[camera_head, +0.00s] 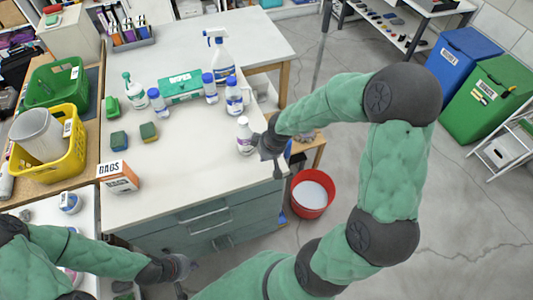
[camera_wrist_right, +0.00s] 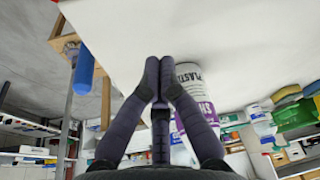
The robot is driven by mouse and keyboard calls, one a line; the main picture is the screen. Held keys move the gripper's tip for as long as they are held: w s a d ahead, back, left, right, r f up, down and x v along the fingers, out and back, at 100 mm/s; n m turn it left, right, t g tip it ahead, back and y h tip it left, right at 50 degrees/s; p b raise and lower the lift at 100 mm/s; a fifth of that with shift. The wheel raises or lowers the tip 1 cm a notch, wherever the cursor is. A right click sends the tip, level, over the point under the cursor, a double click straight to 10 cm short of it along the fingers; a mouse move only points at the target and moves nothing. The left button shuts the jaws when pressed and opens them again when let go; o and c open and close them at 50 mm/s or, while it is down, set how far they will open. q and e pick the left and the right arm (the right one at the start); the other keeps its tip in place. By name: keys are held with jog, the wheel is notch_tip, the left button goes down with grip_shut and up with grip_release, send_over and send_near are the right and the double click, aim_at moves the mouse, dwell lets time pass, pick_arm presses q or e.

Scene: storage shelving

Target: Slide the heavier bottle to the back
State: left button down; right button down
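A small white bottle with a purple label (camera_head: 244,138) stands upright near the right edge of the white counter. My right gripper (camera_head: 268,148) is just to its right. In the right wrist view the gripper's dark fingers (camera_wrist_right: 160,68) meet at their tips with nothing visible between them. The white bottle (camera_wrist_right: 192,82) shows behind the right-hand finger, partly hidden; I cannot tell whether they touch. Blue-capped bottles stand further back: one (camera_head: 158,105), another (camera_head: 210,90) and a third (camera_head: 233,97). Which is heavier does not show. My left gripper (camera_head: 185,268) is low before the drawers; its fingers are unclear.
A spray bottle (camera_head: 221,62), green wipes box (camera_head: 180,87), pump bottle (camera_head: 134,93), sponges (camera_head: 149,131) and a bags box (camera_head: 118,177) stand on the counter. A red bucket (camera_head: 311,197) is on the floor. The counter's front middle is clear.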

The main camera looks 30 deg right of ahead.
aim_at(253, 157)
jog(key=b+x, duration=0.1)
jog(key=x, duration=0.2)
jog(key=shift+f, duration=0.35)
jog(key=shift+w+a+r, duration=0.1)
jog(key=shift+w+r, duration=0.05)
jog(key=shift+w, duration=0.45)
jog(key=shift+w+a+r, duration=0.15)
jog(key=shift+w, duration=0.45)
jog(key=shift+w+a, duration=0.15)
jog(key=shift+w, duration=0.55)
